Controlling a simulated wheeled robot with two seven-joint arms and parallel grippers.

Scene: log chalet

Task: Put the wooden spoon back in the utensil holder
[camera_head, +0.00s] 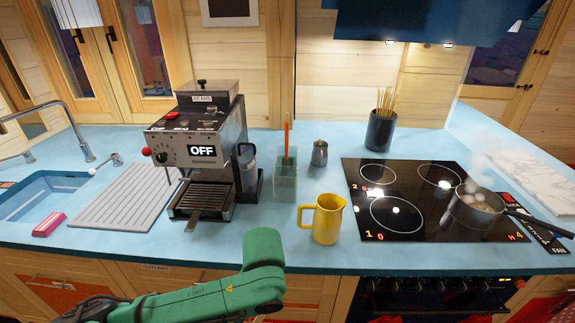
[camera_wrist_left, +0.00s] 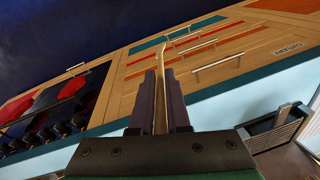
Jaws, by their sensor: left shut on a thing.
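In the left wrist view my left gripper (camera_wrist_left: 160,90) is shut on a thin, light wooden piece (camera_wrist_left: 160,110), which looks like the wooden spoon seen edge-on. It sticks out past the fingertips; its bowl cannot be made out. In the head view my green left arm reaches in front of the counter, and the gripper and the spoon cannot be made out there. A dark round utensil holder (camera_head: 381,130) with several thin wooden sticks stands upright at the back of the counter, behind the hob. It is well apart from my arm. My right gripper is not in view.
A yellow jug (camera_head: 325,219) stands near the counter's front edge. Behind it are a teal clear container (camera_head: 285,184) with an orange stick and a small metal pot (camera_head: 319,153). A coffee machine (camera_head: 205,140) is left; a steaming pan (camera_head: 474,206) sits on the black hob (camera_head: 420,185).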

